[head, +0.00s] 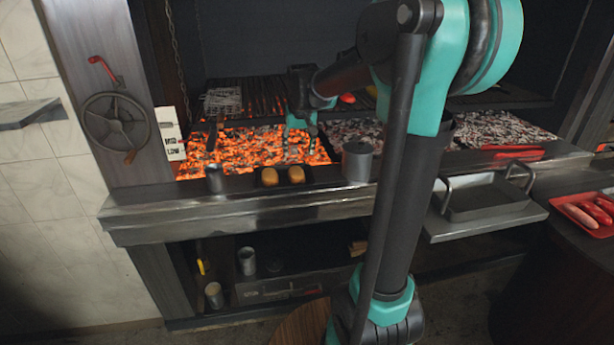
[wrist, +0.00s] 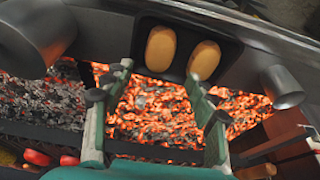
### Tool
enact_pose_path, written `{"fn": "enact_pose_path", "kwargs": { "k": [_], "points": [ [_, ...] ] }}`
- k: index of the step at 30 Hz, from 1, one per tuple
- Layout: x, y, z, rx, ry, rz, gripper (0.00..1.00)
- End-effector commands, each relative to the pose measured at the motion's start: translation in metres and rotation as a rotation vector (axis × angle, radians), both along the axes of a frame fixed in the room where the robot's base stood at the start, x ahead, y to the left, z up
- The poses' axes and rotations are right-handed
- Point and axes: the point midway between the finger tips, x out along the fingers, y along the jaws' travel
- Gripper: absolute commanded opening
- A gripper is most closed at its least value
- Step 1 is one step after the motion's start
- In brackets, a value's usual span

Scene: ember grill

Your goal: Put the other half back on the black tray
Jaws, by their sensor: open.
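Two golden-brown halves, a left one (head: 269,176) and a right one (head: 296,174), lie side by side on the small black tray (head: 309,181) on the grill's front ledge. In the wrist view the two halves (wrist: 160,48) (wrist: 203,60) lie on the black tray (wrist: 182,52), beyond my fingertips. My gripper (head: 300,146) is behind the tray, over the glowing coals. In the wrist view my gripper (wrist: 160,82) has its fingers spread wide, with only coals showing between them. It is open and holds nothing.
A metal pot (head: 357,160) stands right of the tray and a metal cup (head: 215,178) left of it. The grill rack (head: 255,97) is behind my gripper. Red tongs (head: 512,153) lie on the ledge at right. A red tray (head: 572,213) holds sausages.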

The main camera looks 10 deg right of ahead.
Motion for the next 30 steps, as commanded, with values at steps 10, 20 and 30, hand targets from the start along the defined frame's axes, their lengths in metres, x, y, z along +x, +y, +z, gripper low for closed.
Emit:
{"fn": "enact_pose_path", "kwargs": {
  "k": [10, 20, 30],
  "points": [
    [-0.163, -0.03, -0.106, 0.001, -0.042, -0.004, 0.57],
    [-0.259, -0.038, -0.169, 0.0, -0.067, -0.003, 0.57],
    [-0.261, -0.038, -0.17, 0.0, -0.068, -0.002, 0.57]
  ]
}}
